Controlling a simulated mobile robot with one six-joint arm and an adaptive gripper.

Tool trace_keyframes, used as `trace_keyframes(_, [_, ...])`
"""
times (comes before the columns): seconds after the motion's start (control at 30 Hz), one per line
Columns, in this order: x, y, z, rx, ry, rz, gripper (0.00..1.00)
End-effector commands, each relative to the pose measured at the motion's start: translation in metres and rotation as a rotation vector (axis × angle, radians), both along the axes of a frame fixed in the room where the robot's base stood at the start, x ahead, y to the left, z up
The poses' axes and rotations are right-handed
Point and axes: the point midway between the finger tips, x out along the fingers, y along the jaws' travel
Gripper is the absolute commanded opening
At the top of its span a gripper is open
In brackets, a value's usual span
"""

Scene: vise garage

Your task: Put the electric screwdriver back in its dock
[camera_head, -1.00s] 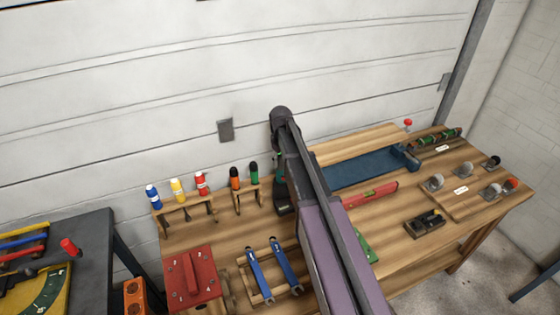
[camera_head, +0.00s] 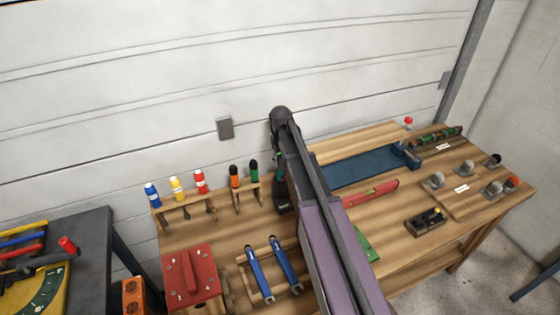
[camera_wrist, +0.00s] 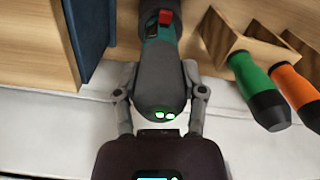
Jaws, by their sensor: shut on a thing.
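The electric screwdriver (camera_wrist: 160,75) is grey and teal with a red button and two green lights on its near end. It fills the middle of the wrist view, between the two fingers of my gripper (camera_wrist: 160,103), which is shut on it. In the head view my arm hides most of it; a dark part with some teal (camera_head: 281,190) shows just left of the arm, above the back of the bench. The screwdriver's far end is cut off in the wrist view. I cannot make out the dock clearly or tell whether the screwdriver touches it.
A wooden rack (camera_head: 247,196) with orange and green screwdrivers stands close to the left of my gripper. A blue tray (camera_head: 365,169) lies to the right. Blue wrenches (camera_head: 259,275), a red level (camera_head: 370,194) and bottles (camera_head: 177,188) are also on the bench. The garage wall is close behind.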

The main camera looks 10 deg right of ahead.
Motion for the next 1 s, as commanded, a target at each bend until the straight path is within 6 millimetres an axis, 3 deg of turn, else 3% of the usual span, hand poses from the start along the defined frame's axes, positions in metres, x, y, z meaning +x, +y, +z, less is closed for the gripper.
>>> trace_keyframes(0.37, [0.0,0.0002,-0.0006,0.0,0.0,0.0,0.04])
trace_keyframes(0.4, [0.0,0.0002,-0.0006,0.0,0.0,0.0,0.56])
trace_keyframes(0.53, [0.0,0.0002,-0.0006,0.0,0.0,0.0,0.94])
trace_keyframes(0.87, [0.0,0.0002,-0.0007,0.0,0.0,0.0,0.94])
trace_keyframes(0.9, [0.0,0.0002,-0.0009,0.0,0.0,0.0,1.0])
trace_keyframes(1.0, [0.0,0.0002,-0.0009,0.0,0.0,0.0,1.0])
